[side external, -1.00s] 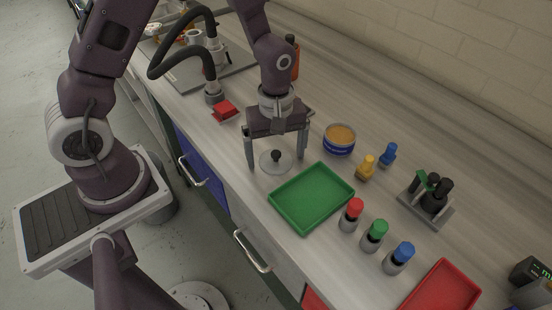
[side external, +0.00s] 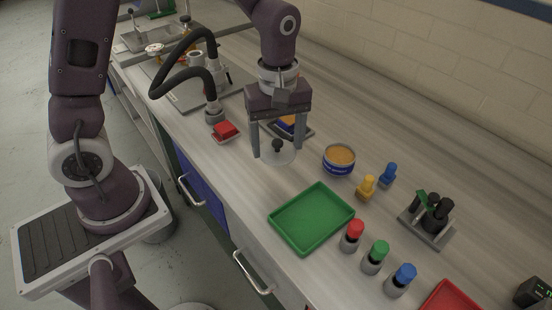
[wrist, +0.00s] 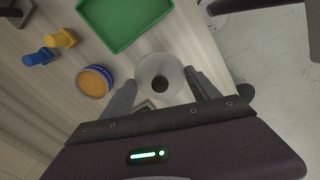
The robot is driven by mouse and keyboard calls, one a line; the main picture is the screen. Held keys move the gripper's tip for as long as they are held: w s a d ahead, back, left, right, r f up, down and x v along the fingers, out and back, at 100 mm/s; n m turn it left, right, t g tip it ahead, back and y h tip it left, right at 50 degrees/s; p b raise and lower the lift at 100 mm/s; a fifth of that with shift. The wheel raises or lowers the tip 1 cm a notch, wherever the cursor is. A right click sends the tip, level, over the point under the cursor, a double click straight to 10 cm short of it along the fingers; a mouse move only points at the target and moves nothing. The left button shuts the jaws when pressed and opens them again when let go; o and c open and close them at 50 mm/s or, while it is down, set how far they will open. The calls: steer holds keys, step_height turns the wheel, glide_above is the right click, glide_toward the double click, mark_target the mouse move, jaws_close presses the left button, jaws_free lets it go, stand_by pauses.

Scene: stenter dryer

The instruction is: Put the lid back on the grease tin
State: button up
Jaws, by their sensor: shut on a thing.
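The lid (side external: 268,157) is a pale, see-through disc with a black knob (side external: 277,146). It is level, left of the tin and behind the green tray; I cannot tell whether it touches the bench. My gripper (side external: 277,152) points down with its two fingers at opposite sides of the lid, shut on its rim. The wrist view shows the lid (wrist: 148,68) between the fingertips (wrist: 163,86). The grease tin (side external: 338,168) is blue and white, upright and uncovered, with tan grease showing. It also shows in the wrist view (wrist: 107,92), apart from the lid.
A green tray (side external: 311,218) lies in front. Yellow (side external: 366,188) and blue (side external: 387,176) small items stand right of the tin. Several colour-capped bottles (side external: 352,236) stand nearer the front. A red block (side external: 225,131) and hose fixture (side external: 214,114) are left. Bench behind the tin is clear.

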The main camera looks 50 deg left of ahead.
steer(key=w+d+r, duration=0.1)
steer(key=w+d, duration=0.2)
steer(key=w, duration=0.4)
steer(key=w+d+r, duration=0.1)
steer(key=w+d, duration=0.1)
steer(key=w, duration=0.6)
steer(key=shift+s+d+f, duration=0.1)
steer(key=shift+d+f, duration=0.05)
steer(key=shift+f, duration=1.5)
steer(key=shift+s+d+f, duration=0.1)
steer(key=shift+f, duration=1.5)
steer(key=shift+f, duration=0.15)
steer(key=o, duration=1.5)
step_height(320, 180, up, 7)
steer(key=shift+r, duration=0.1)
